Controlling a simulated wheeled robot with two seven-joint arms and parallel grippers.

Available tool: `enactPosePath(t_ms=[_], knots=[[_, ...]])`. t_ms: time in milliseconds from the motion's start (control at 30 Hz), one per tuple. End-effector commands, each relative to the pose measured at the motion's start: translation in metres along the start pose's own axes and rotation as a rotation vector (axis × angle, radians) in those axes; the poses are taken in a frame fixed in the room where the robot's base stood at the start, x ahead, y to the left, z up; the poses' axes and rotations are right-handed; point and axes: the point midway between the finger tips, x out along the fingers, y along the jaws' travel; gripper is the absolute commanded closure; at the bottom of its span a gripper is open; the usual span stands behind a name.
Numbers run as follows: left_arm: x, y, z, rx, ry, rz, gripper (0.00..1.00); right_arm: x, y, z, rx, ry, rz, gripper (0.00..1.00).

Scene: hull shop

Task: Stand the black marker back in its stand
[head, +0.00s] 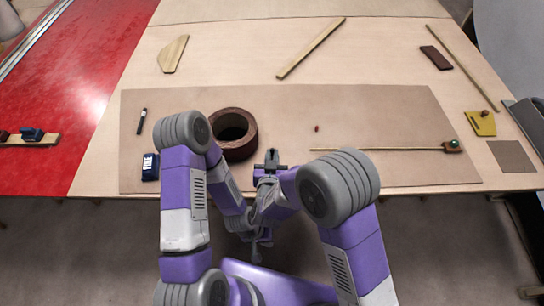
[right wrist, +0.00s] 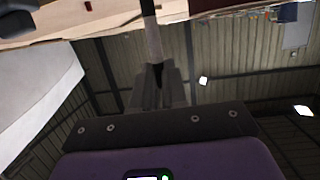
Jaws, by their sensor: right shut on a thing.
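My right gripper (head: 270,165) is shut over the front part of the brown mat, near the table's front edge. In the right wrist view its fingers (right wrist: 158,92) close on a slender black marker (right wrist: 152,40) with a pale grey body and dark ends. The marker's far end runs out of the top of that view. In the head view the marker is hard to make out at the gripper. My left gripper (head: 260,248) is lower, in front of the table edge; its fingers are too small to tell. I cannot make out a marker stand for certain.
A dark brown ring (head: 253,134) lies behind my right gripper. A dark pen-like thing (head: 142,121) and a blue box (head: 150,167) are at the left of the mat (head: 380,110). A thin rod (head: 380,149) lies right. The mat's back right is mostly clear.

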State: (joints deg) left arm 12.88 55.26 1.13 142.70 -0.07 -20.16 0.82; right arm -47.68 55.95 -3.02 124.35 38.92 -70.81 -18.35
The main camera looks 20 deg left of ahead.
Motion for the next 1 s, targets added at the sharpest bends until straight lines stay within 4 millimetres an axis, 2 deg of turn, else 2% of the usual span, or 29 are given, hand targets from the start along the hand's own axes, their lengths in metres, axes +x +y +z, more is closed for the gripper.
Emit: enactPosePath(t_ms=[300,333,500,800,867,1000], knots=[[0.001,0.000,0.000,0.000,0.000,0.000,1.00,0.000,0.000,0.000,0.000,0.000,0.000,1.00],[0.001,0.000,0.000,0.000,0.000,0.000,1.00,0.000,0.000,0.000,0.000,0.000,0.000,0.83],[0.001,0.000,0.000,0.000,0.000,0.000,1.00,0.000,0.000,0.000,0.000,0.000,0.000,0.58],[0.001,0.000,0.000,0.000,0.000,0.000,1.00,-0.002,0.000,0.000,0.000,0.000,-0.001,0.58],[0.001,0.000,0.000,0.000,0.000,0.000,1.00,-0.006,-0.001,0.001,0.000,-0.001,-0.002,0.58],[-0.001,0.000,0.000,0.000,0.000,0.000,1.00,-0.027,-0.001,0.000,-0.001,-0.001,-0.004,0.58]])
